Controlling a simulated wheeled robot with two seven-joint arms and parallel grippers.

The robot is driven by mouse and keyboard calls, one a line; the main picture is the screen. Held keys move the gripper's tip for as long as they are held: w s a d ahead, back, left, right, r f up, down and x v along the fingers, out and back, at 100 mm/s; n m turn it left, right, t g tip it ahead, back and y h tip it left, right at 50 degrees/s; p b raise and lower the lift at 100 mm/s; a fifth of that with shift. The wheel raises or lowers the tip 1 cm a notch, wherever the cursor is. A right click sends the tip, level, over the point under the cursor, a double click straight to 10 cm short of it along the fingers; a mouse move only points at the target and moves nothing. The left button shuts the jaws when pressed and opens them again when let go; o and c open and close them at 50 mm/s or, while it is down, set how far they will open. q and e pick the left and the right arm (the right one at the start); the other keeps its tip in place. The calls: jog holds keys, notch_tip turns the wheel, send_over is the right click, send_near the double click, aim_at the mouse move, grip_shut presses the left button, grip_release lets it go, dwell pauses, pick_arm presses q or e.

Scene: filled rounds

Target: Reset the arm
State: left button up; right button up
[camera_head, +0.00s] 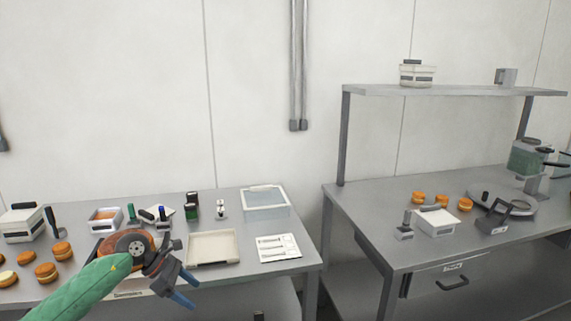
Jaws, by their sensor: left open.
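My left arm comes in from the lower left in a green sleeve. My left gripper (186,288) is in front of the front edge of the left table (232,276). Its blue-tipped fingers are apart and nothing shows between them. It looks clear of the objects on the table. My right gripper is not in the head view.
The left table holds several filled rounds (46,271), a beige tray (213,247), a clear box (265,204), a white card (278,248) and small bottles. The right table (365,214) has a shelf (450,91), several rounds (442,200) and a white box (436,222). A gap separates the tables.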

pick_arm(q)
jog(key=d+f+n+t+h, duration=0.6)
jog(key=d+n+t+h, duration=0.25)
jog(key=d+n, duration=0.4)
jog(key=s+a+f+n+t+y, duration=0.35)
jog(key=f+n+y, duration=0.35)
jog(key=f+n, duration=0.45)
jog(key=s+a+f+n+t+y, duration=0.2)
jog(key=a+f+n+t+y, duration=0.15)
jog(key=f+n+y, duration=0.6)
jog(key=s+f+n+g, duration=0.8)
jog(key=s+f+n, duration=0.4)
jog(key=s+f, duration=0.65)
jog(key=s+d+f+n+g, duration=0.2)
jog(key=s+f, duration=0.3)
jog(key=s, duration=0.4)
jog(key=s+d+f+n+g, duration=0.2)
jog(key=s+f+g, duration=0.3)
jog(key=s, duration=0.5)
jog(key=shift+s+n, duration=0.15)
jog(key=shift+n, duration=0.2)
